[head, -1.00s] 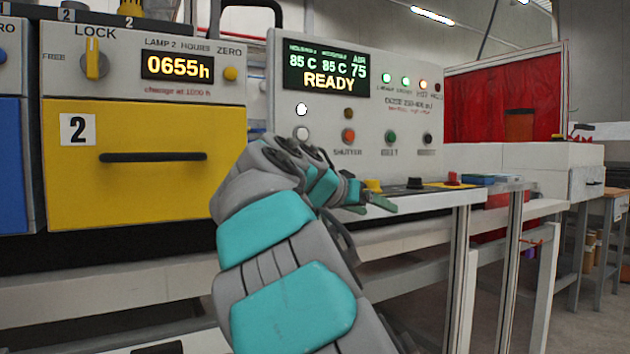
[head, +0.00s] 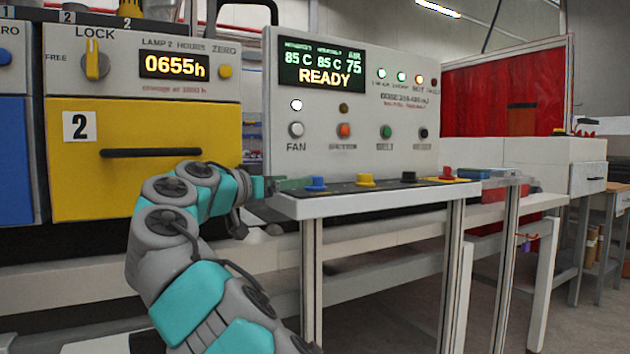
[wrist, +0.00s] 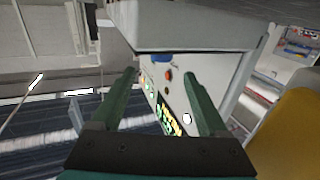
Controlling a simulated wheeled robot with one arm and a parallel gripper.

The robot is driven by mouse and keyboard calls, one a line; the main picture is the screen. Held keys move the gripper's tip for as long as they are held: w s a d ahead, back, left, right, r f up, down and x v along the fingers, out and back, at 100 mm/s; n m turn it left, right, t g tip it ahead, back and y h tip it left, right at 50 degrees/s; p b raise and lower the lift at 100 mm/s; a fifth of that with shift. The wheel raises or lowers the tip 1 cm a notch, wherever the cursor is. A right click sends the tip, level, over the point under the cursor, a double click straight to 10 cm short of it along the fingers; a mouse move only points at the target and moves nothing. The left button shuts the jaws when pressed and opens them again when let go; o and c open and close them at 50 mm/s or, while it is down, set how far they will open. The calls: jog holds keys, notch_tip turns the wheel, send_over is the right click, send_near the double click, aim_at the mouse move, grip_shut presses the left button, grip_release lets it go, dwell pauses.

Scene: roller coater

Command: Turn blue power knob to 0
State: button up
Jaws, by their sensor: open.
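A blue knob (head: 316,183) stands at the left end of the control shelf in front of the grey panel. Its pointer and any scale marks are too small to read. In the wrist view the blue knob (wrist: 162,58) shows at the shelf edge, between and beyond the fingertips. My gripper (head: 280,186) is just left of the knob, pointing right toward it. In the wrist view my gripper (wrist: 161,74) has its two green fingers wide apart, with nothing held. I see no contact with the knob.
Yellow (head: 366,180), black (head: 409,178) and red (head: 446,174) knobs stand in a row to the right of the blue one. The panel's display (head: 325,66) reads READY. A yellow drawer (head: 130,190) is at the left, behind my arm. The shelf's front side is open.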

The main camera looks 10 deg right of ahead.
aim_at(315, 183)
jog(key=shift+p+x, duration=0.7)
jog(key=shift+x, duration=3.15)
jog(key=shift+a, duration=0.1)
grip_shut()
